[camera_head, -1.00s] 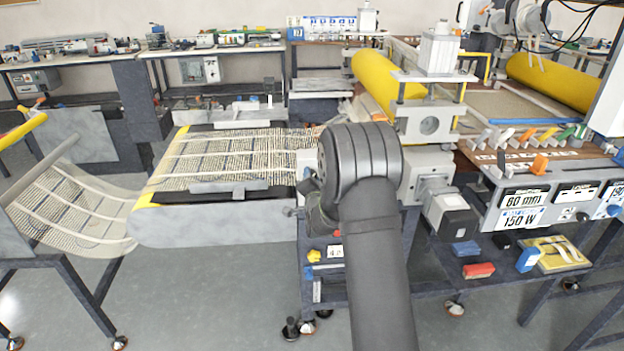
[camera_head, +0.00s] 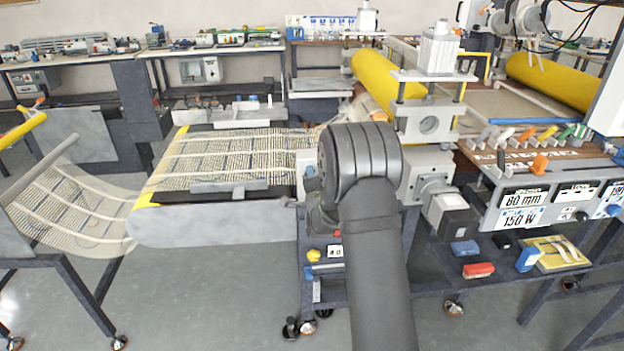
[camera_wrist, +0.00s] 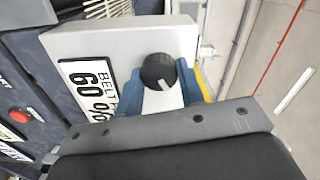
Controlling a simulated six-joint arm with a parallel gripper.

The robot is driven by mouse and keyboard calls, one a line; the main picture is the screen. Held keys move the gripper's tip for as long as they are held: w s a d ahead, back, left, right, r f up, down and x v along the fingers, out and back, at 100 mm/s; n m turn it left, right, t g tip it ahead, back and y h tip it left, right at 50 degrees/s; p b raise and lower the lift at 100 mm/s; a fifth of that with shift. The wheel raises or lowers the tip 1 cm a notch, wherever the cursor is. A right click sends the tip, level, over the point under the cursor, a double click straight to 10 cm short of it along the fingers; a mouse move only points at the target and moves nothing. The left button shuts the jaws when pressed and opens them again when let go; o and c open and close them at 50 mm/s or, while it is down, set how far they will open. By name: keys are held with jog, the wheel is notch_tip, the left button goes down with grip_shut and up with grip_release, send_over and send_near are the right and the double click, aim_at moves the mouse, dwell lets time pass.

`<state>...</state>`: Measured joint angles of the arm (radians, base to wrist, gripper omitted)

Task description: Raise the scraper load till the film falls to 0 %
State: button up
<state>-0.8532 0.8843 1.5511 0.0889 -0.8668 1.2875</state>
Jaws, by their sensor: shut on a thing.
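My gripper (camera_wrist: 161,92) has blue fingers, one on each side of a round black knob (camera_wrist: 158,69) with a pale pointer mark. It is shut on the knob. The knob sits on a white panel (camera_wrist: 85,44) beside a display plate (camera_wrist: 88,88) that reads BELT and 60 %. In the head view my arm hides most of the gripper and the knob. I cannot make out a film readout or a scraper label in either view.
A mesh web (camera_head: 240,155) runs over the belt table left of my arm. A yellow roller (camera_head: 378,82) stands behind it. At right, a console (camera_head: 545,195) shows 80 mm and 150 W. A red button (camera_wrist: 19,116) shows at left in the wrist view.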

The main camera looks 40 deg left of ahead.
jog(key=o, duration=1)
jog(key=shift+s+d, duration=0.1)
jog(key=v, duration=1.7)
jog(key=x, duration=1.7)
